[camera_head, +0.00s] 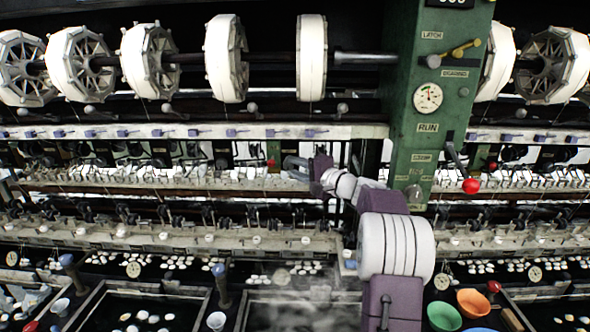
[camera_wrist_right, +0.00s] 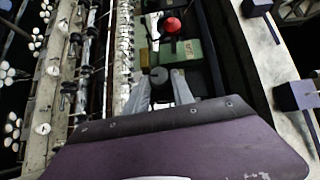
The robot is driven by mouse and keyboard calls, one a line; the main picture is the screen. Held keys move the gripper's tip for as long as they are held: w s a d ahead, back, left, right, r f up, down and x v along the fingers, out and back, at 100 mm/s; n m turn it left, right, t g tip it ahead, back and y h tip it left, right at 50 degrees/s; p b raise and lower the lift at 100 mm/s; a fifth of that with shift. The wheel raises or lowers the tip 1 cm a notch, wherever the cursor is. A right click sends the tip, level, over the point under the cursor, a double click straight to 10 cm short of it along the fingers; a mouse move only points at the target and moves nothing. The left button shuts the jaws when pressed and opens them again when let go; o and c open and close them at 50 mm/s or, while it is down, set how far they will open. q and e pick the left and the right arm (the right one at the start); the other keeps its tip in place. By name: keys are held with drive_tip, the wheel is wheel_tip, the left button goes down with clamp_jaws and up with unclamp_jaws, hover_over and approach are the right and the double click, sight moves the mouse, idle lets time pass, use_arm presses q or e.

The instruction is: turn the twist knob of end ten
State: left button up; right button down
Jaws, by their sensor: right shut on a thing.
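My right gripper (camera_head: 297,168) reaches in from the lower right in the head view, its fingers at the rail behind the basins. In the right wrist view the two grey fingers (camera_wrist_right: 162,90) are on either side of a small grey round knob (camera_wrist_right: 158,75), and the gripper is shut on it. The knob's far side is hidden, and I cannot read any end number on it. In the head view the knob is hidden by my fingers. A small red ball (camera_wrist_right: 172,25) shows beyond it in the right wrist view. My left gripper is not in view.
A green control column (camera_head: 428,110) with a dial and a red-tipped lever (camera_head: 470,186) stands right of my arm. White reels (camera_head: 312,57) hang above. Basins with cocoons line the front. Green (camera_head: 443,317) and orange (camera_head: 473,303) bowls sit at lower right.

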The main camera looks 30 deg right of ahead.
drive_tip(key=shift+n+g, duration=0.5)
drive_tip(key=shift+g, duration=0.1)
drive_tip(key=c, duration=1.1)
unclamp_jaws()
drive_tip(key=shift+r, duration=0.1)
drive_tip(key=b+v, duration=0.4)
drive_tip(key=v, duration=0.5)
drive_tip(key=shift+s+a, duration=0.1)
